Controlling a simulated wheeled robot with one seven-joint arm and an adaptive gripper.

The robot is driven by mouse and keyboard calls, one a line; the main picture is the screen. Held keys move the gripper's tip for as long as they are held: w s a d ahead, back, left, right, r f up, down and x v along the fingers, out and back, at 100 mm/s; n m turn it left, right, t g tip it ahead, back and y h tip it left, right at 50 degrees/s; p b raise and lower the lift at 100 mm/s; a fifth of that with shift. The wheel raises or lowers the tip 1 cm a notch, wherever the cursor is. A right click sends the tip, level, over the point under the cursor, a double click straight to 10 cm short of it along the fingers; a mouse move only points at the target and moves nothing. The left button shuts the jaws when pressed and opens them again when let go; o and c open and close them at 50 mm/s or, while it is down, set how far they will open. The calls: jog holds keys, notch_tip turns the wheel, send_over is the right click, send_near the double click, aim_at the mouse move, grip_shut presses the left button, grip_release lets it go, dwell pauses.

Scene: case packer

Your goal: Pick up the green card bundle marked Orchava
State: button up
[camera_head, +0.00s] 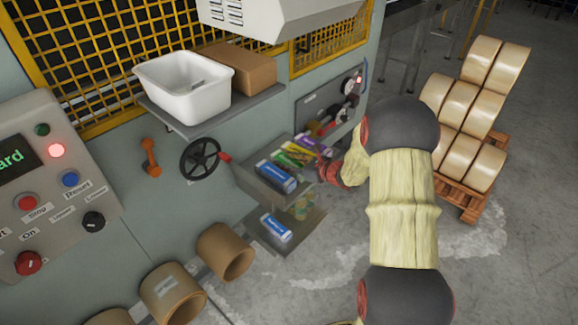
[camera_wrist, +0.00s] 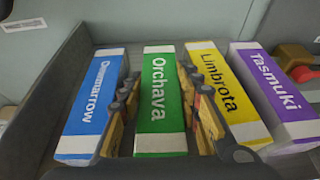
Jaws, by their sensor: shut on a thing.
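The green card bundle marked Orchava (camera_wrist: 160,105) lies in a grey tray (camera_wrist: 50,75), second from the left in a row. It has white ends and its label faces up. My gripper (camera_wrist: 160,78) has one finger along each long side of it and is shut on it. The bundle still appears level with its neighbours, and I cannot tell whether it is clear of the tray floor. In the head view my gripper (camera_head: 328,170) is at the right side of the tray, partly hidden by my arm.
A blue Dewmarrow bundle (camera_wrist: 92,108) lies close on the left, a yellow Limbrota bundle (camera_wrist: 228,95) close on the right, and a purple Tasmuki bundle (camera_wrist: 275,95) beyond. A lower shelf holds another blue bundle (camera_head: 275,228). A handwheel (camera_head: 200,159) stands left of the tray.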

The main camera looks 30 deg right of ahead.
jog(key=shift+c, duration=1)
jog(key=shift+r, duration=0.1)
